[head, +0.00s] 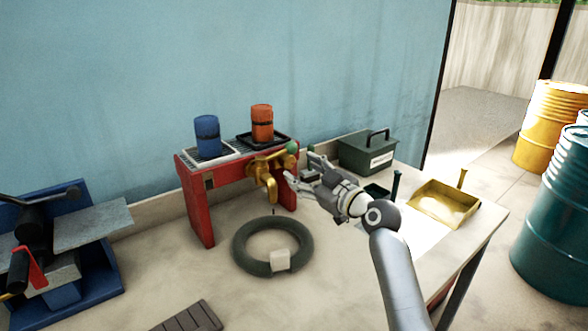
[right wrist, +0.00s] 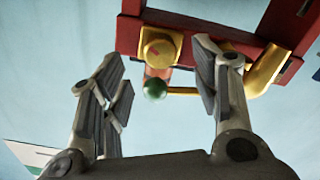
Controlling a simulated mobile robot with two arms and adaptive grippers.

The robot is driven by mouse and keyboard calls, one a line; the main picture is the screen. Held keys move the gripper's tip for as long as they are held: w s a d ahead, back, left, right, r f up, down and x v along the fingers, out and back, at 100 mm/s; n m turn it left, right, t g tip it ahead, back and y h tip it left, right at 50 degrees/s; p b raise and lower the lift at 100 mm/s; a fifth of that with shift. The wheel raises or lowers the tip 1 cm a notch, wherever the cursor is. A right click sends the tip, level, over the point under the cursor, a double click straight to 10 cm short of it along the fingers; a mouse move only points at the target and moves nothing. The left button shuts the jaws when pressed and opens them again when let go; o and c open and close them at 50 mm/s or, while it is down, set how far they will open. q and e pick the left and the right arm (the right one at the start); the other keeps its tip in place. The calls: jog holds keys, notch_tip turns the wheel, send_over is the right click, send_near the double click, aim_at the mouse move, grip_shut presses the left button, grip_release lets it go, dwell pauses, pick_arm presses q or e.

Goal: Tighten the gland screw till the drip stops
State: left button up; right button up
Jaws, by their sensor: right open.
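A brass valve (head: 265,178) is fixed to the front of a red stand (head: 196,208) on the bench. Its lever ends in a green ball (head: 292,147). In the right wrist view a round brass screw head (right wrist: 158,46) with a red mark faces me, with the green ball (right wrist: 154,89) just below it. My right gripper (head: 301,169) is open and empty, just right of the valve. In the right wrist view its fingers frame the screw head and ball, apparently without touching. A thin dark streak shows below the valve; I cannot tell whether it is a drip. My left gripper is out of view.
Blue (head: 208,136) and orange (head: 262,124) containers stand on the red stand. A dark green ring (head: 240,254) with a white block (head: 280,260) lies below. A green box (head: 367,155) and yellow pan (head: 445,205) are at right.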

aim_at(291, 164)
jog(key=shift+b+x, duration=0.45)
jog(key=shift+x, duration=1.8)
jog(key=c, duration=1)
jog(key=shift+m+p, duration=0.4)
jog(key=shift+m, duration=1.7)
jog(key=o, duration=1)
